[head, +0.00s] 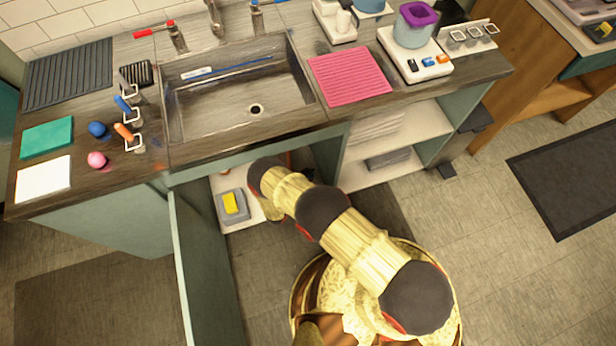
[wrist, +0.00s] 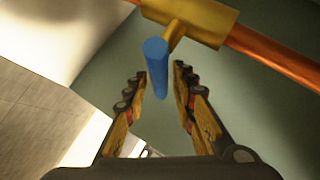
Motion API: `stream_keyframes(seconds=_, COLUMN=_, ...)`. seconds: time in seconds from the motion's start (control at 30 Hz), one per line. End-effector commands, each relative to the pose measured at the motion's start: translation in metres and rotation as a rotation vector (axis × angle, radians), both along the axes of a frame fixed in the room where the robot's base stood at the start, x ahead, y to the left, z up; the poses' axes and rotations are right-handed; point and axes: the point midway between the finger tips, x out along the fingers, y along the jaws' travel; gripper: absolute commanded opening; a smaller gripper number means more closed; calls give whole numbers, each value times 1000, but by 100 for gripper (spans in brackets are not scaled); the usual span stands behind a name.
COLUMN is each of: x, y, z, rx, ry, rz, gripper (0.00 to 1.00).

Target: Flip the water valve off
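In the wrist view, a yellow valve body (wrist: 200,20) sits on an orange-brown pipe (wrist: 275,58). A blue handle (wrist: 157,66) is joined to the valve by a short yellow stem. My gripper (wrist: 160,78) is open, with one finger on each side of the blue handle's lower end. I see gaps between the fingers and the handle; whether either finger touches it I cannot tell. In the head view, my arm reaches into the open cabinet under the sink, and the gripper and valve are hidden there.
The cabinet door (head: 205,265) stands open left of my arm. A grey tray with a yellow sponge (head: 234,203) lies on the cabinet floor beside the arm. Open shelves (head: 395,130) are to the right. The sink (head: 235,95) and counter are above. A dark mat (head: 570,175) lies at right.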

Motion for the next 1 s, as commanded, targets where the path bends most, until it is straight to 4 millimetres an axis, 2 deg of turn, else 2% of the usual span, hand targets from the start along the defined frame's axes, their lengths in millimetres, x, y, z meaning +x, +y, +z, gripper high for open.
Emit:
stream_keyframes(seconds=0.3, x=-1, y=0, z=0, rx=-2, ry=1, rz=1, gripper=31)
stream_keyframes(seconds=0.47, x=-7, y=7, z=4, rx=-1, ry=0, rz=4, gripper=31)
stream_keyframes(seconds=0.8, x=-57, y=40, z=31, rx=-2, ry=1, rz=5, gripper=31)
stream_keyframes(seconds=1.0, x=-81, y=56, z=43, rx=-1, ry=0, rz=3, gripper=31)
